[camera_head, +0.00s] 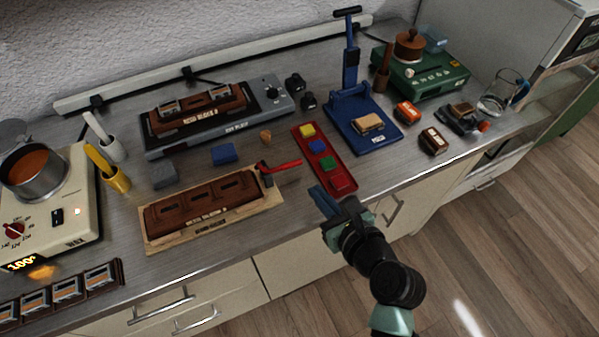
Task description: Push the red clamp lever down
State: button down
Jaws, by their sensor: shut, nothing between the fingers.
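The red clamp lever (281,166) is at the right end of the wooden base (155,243) that bears a long brown block (205,204). The lever sticks out to the right, near the lower left side of the red tray. Its dark pivot (265,174) is beside the block's right end. My gripper (322,199) is shut and empty, at the counter's front edge, below and to the right of the lever. It is apart from the lever.
A red tray (343,184) with coloured blocks lies just right of the lever. A blue press (361,113) stands behind it. A grey heating plate (170,145) with a brown block is at the back. A cream wax heater (75,215) with a pot is at left.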

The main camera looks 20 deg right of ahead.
aim_at(300, 187)
jog(key=shift+s+f+m, duration=0.45)
jog(key=shift+f+m, duration=0.05)
jog(key=shift+f, duration=0.1)
jog(key=x, duration=1)
jog(key=shift+w+a+b, duration=0.1)
jog(key=shift+b, duration=0.25)
